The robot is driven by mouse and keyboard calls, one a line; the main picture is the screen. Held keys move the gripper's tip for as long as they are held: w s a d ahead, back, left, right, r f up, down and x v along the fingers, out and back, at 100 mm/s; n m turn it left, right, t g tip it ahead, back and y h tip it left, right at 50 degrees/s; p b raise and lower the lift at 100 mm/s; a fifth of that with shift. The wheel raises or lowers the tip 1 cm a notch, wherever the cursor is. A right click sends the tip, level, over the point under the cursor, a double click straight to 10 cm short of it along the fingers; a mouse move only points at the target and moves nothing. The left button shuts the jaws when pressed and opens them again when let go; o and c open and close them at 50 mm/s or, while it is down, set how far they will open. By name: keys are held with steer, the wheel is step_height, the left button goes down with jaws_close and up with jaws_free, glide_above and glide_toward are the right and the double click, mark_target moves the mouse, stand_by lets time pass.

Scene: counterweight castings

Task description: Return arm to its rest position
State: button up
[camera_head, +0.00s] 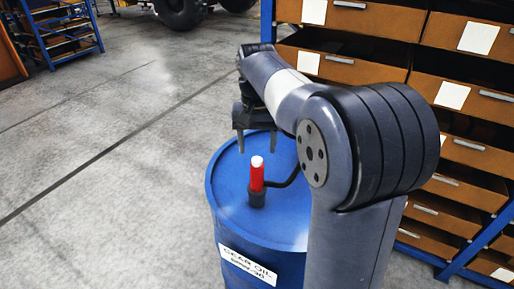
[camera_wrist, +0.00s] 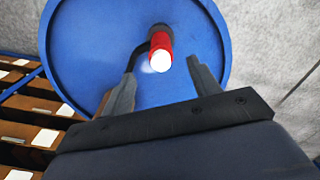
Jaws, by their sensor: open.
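My gripper (camera_head: 257,141) is open and hangs above the blue drum's top, with its fingers pointing down. In the wrist view my gripper's two fingers (camera_wrist: 164,86) are spread apart with nothing between their tips. A red cylinder with a pale top (camera_head: 257,173) stands upright in a dark holder on the blue drum (camera_head: 226,190). The cylinder also shows in the wrist view (camera_wrist: 161,42), just beyond the fingertips. I see no contact between the fingers and the cylinder. A dark bent rod runs from the holder.
A rack of brown drawers (camera_head: 470,155) with white labels stands close at the right, behind my arm. The drum carries a white gear oil label (camera_head: 247,266). A blue shelf (camera_head: 62,35) and a large tyre (camera_head: 181,10) are far back. The grey floor at left is clear.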

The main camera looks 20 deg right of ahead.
mark_target(257, 161)
step_height(257, 161, down, 11)
steer(key=shift+r+p, duration=0.2)
steer(key=shift+p, duration=0.3)
steer(key=shift+r, duration=0.2)
steer(key=shift+f, duration=0.1)
steer(key=shift+f, duration=0.25)
step_height(257, 161, up, 10)
steer(key=shift+r+b, duration=0.25)
steer(key=shift+b, duration=0.25)
step_height(257, 161, down, 10)
steer(key=shift+f+p, duration=0.2)
steer(key=shift+p, duration=0.2)
step_height(257, 161, up, 6)
steer(key=p, duration=0.4)
steer(key=shift+r, duration=0.2)
